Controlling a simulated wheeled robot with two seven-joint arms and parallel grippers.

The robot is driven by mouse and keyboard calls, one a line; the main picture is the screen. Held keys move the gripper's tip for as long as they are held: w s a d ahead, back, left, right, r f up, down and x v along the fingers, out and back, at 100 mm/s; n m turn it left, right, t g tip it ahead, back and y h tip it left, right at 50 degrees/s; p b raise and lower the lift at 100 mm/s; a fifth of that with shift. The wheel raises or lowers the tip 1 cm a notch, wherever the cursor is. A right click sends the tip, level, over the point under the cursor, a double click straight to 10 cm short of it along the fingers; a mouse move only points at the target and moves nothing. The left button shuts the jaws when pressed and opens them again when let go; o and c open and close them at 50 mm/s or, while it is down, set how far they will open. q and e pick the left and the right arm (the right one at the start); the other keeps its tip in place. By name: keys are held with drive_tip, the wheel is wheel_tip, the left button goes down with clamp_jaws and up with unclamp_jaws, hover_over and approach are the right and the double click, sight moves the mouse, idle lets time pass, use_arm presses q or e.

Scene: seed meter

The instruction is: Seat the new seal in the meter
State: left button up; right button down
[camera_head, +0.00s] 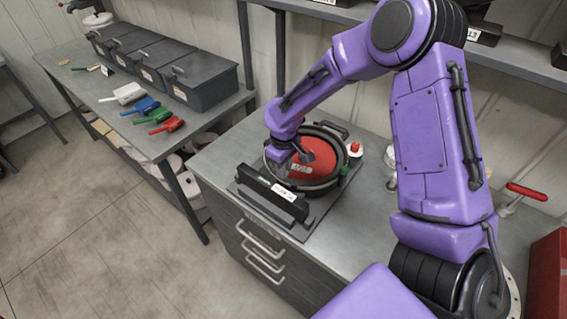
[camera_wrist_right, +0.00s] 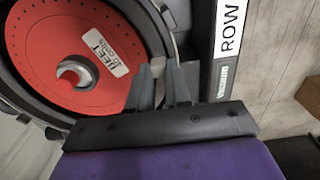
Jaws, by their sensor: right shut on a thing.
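The meter (camera_head: 345,153) stands on the grey bench, a round dark housing with a red disc (camera_head: 318,160) inside. The disc, with a white label and a central hole, also fills the left of the right wrist view (camera_wrist_right: 75,55). My right gripper (camera_head: 290,154) is at the left side of the disc. In the right wrist view its fingertips (camera_wrist_right: 166,82) are at the disc's edge, closed on a small part of what looks like the dark ring-shaped seal. The fingers hide most of the grip, and I cannot tell whether the seal lies flat. My left gripper is out of view.
A black upright plate with a white label (camera_head: 284,192) stands in front of the meter, close to my right gripper. Dark bins (camera_head: 205,75) and coloured scoops (camera_head: 160,120) occupy the left table. A red-handled tool (camera_head: 527,191) lies at right.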

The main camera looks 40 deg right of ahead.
drive_tip(key=shift+s+f, duration=0.3)
drive_tip(key=shift+f, duration=0.05)
drive_tip(key=c, duration=1)
unclamp_jaws()
drive_tip(key=shift+d, duration=0.1)
drive_tip(key=shift+d+f, duration=0.15)
drive_tip(key=shift+d, duration=0.05)
drive_tip(key=shift+a, duration=0.15)
drive_tip(key=shift+c, duration=0.3)
drive_tip(key=shift+w+r, duration=0.2)
drive_tip(key=shift+r, duration=0.3)
drive_tip(key=shift+w+r, duration=0.15)
drive_tip(key=shift+r, duration=0.35)
wheel_tip(320, 180, up, 8)
drive_tip(key=shift+f, duration=0.1)
